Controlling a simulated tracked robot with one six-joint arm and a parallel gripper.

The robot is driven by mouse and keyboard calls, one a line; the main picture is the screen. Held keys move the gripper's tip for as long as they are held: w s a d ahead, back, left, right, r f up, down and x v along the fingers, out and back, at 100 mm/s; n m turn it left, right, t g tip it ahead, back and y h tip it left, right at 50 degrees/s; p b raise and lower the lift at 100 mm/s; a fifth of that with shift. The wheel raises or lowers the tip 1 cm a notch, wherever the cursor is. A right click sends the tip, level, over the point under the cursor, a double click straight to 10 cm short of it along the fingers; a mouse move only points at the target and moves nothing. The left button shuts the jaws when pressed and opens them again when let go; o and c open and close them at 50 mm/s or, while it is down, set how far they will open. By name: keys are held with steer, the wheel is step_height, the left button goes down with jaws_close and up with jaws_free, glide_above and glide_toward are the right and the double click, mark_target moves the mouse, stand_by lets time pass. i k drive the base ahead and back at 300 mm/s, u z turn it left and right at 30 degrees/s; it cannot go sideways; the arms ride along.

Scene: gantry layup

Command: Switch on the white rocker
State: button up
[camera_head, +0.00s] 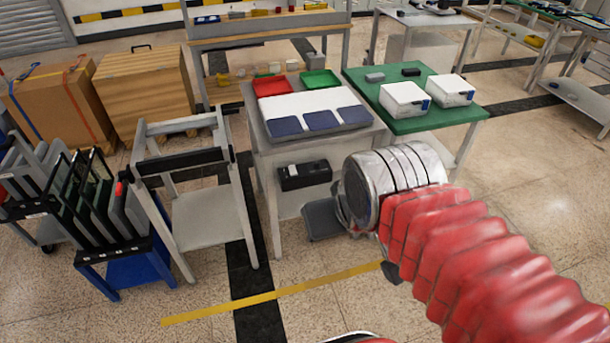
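No white rocker can be made out for certain at this size. A black box (305,175) with a small white patch on its front is fixed under the top of the middle workbench (268,150); I cannot tell whether that patch is a rocker. My red-sleeved arm with its silver joint reaches in from the lower right and ends in front of the bench's right side. My gripper cannot be made out; the arm's end hides that area.
Two white boxes (404,99) (451,90) stand on a green-topped table (420,122) at the right. Red (271,86) and green (319,79) trays lie on the middle bench. A grey frame cart (210,215) and a panel rack (125,270) stand left. The floor in front is clear.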

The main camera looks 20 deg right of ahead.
mark_target(292, 170)
steer(key=k, duration=0.65)
steer(key=u, duration=0.65)
steer(key=i, duration=1.45)
steer(key=z, duration=0.1)
